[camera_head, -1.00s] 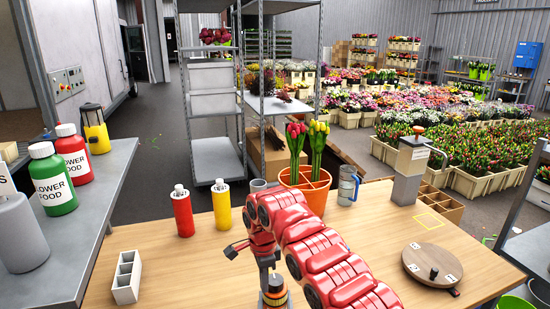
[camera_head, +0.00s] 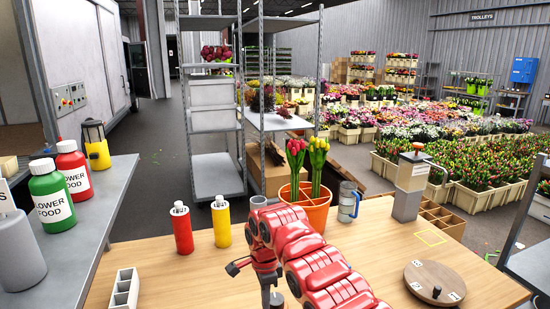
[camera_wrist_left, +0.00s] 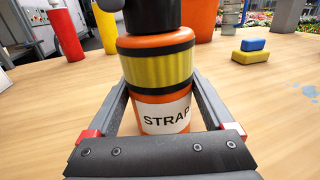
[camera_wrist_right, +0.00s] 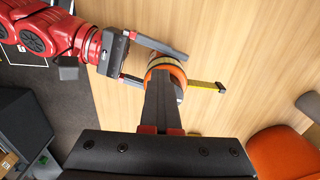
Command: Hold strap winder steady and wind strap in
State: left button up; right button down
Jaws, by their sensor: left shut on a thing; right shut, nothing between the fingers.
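The strap winder (camera_wrist_left: 160,75), an orange drum with black bands, a yellow wound strap and a "STRAP" label, stands upright on the wooden table. My left gripper (camera_wrist_left: 156,82) has its fingers on either side of it. Its dark top is cut off in the left wrist view. In the right wrist view the winder's orange rim (camera_wrist_right: 176,72) shows, and a short yellow strap end (camera_wrist_right: 205,85) sticks out to the right. My right gripper (camera_wrist_right: 162,80) is shut above the winder and covers its middle. Whether it touches is unclear. My left gripper is hidden in the head view.
Red (camera_head: 182,228) and yellow (camera_head: 222,222) bottles, an orange tulip pot (camera_head: 305,205) and a jug (camera_head: 348,202) stand behind. A round wooden board (camera_head: 434,282) lies right, a white divided box (camera_head: 124,290) left. Yellow and blue blocks (camera_wrist_left: 237,57) lie near the winder.

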jog(key=shift+w+d, duration=0.2)
jog(key=shift+d, duration=0.2)
jog(key=shift+s+a, duration=0.2)
jog(key=shift+s, duration=0.05)
jog(key=shift+r, duration=0.15)
jog(key=r, duration=0.5)
jog(key=shift+s+a+r, duration=0.1)
jog(key=shift+a+r, duration=0.15)
jog(key=shift+r, duration=0.1)
notch_tip(320, 180, down, 6)
dwell(0.6)
